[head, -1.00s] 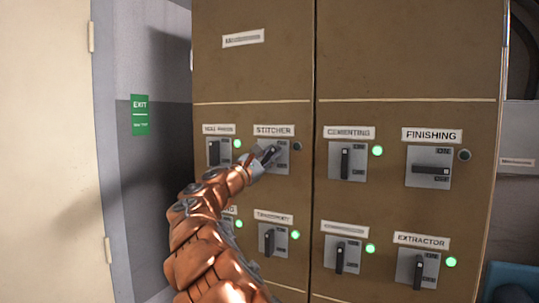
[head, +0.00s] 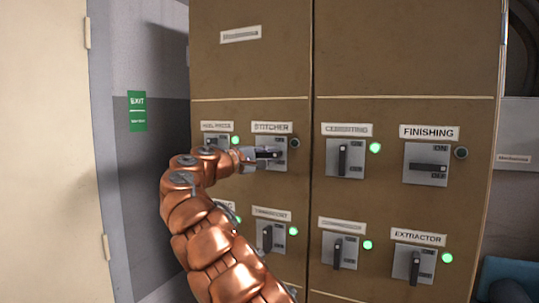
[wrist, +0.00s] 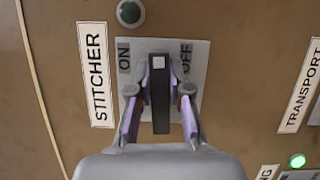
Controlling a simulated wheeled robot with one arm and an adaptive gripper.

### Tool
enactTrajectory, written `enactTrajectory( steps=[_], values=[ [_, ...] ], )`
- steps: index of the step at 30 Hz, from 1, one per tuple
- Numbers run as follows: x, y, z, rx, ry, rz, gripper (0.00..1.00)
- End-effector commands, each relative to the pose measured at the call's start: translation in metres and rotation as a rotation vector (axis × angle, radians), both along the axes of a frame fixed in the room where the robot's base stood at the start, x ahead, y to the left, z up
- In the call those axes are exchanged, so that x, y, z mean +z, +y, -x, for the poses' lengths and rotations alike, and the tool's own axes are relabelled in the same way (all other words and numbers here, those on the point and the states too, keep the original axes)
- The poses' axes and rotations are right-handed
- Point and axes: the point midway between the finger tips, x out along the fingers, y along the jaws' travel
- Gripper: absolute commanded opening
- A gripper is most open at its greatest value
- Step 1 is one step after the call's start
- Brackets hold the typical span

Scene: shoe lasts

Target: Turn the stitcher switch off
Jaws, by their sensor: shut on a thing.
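The stitcher switch is a grey plate (wrist: 192,75) marked ON and OFF, with a black handle (wrist: 160,100) under the STITCHER label (head: 272,127). In the head view the handle (head: 268,154) lies level across the plate. My gripper (wrist: 159,88) is shut on the handle, one finger on each side of it. In the head view my gripper (head: 256,158) reaches the switch from the left and covers part of it. The stitcher lamp (head: 295,142) is dark, and it also looks unlit in the wrist view (wrist: 129,13).
Neighbouring switches share the brown cabinet. The finishing switch (head: 428,167) has a level handle and dark lamp (head: 461,153). The cementing (head: 343,160) and extractor (head: 414,266) handles are upright, with green lamps lit. My arm partly hides the switches at left.

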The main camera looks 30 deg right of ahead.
Motion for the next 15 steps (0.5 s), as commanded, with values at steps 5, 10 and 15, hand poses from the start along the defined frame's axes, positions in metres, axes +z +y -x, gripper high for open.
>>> enactTrajectory(
  steps=[5, 10, 15],
  values=[
    [-0.001, 0.0002, -0.0005, 0.002, -0.053, -0.032, 0.0],
    [-0.0015, 0.0003, -0.0002, 0.001, -0.074, -0.046, 0.0],
    [-0.0018, 0.0003, -0.0001, 0.001, -0.08, -0.05, 0.0]
  ],
)
